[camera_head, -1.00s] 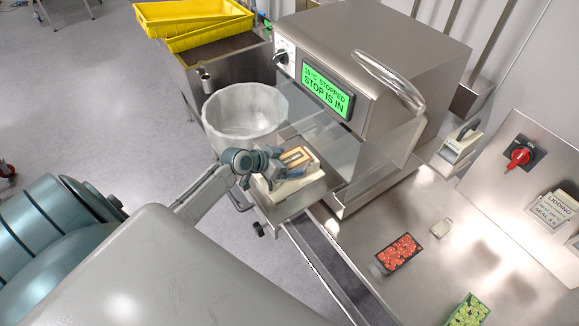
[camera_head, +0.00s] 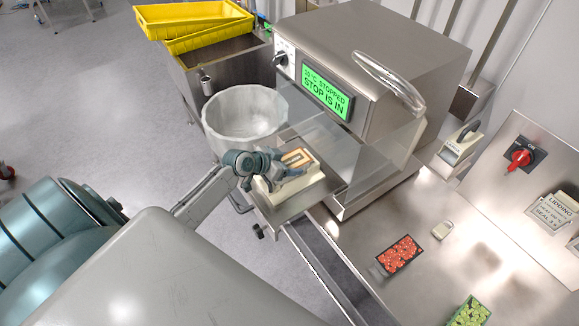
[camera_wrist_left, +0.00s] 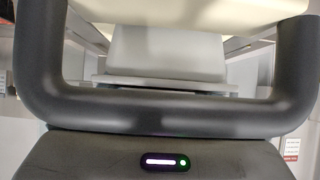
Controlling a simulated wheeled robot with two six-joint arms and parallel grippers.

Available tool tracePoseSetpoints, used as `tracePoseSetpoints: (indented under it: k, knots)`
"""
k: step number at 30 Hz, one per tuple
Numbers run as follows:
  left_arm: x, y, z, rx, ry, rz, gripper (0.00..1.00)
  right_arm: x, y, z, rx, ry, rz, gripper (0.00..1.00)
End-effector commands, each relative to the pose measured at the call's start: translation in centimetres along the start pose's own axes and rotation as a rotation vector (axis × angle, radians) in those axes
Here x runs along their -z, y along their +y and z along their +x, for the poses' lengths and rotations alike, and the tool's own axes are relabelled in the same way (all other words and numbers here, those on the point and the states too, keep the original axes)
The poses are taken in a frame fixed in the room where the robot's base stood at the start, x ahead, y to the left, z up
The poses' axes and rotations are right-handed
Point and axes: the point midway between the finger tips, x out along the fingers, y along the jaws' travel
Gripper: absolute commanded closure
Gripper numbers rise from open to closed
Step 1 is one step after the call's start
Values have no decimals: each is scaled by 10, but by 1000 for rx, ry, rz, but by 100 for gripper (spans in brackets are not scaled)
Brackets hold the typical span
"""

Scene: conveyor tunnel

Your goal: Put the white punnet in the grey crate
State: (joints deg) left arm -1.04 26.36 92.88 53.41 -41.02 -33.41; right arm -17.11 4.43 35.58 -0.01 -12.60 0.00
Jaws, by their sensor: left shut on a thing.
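The block is over a small steel shelf at the machine's opening. In the left wrist view a cream edge (camera_wrist_left: 190,12) crosses the top, with a pale grey box-like shape (camera_wrist_left: 167,52) beyond it. I cannot make out a white punnet or a grey crate for certain. My right gripper is not in view.
The steel machine (camera_head: 400,50) has a green screen (camera_head: 327,92) reading "STOPPED, STOP IS IN". A whitish lined tub (camera_head: 245,120) stands left of it, yellow crates (camera_head: 190,18) behind. A red-filled punnet (camera_head: 400,256) and a green-filled one (camera_head: 468,312) lie on the steel surface at right.

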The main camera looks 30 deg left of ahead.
Motion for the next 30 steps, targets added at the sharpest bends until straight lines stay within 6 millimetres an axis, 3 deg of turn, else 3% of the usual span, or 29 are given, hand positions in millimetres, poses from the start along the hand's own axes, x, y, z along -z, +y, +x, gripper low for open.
tracePoseSetpoints:
  k: [30]
  knots:
    - [25, 0, -17, 1, 1, 1, 76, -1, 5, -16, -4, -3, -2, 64]
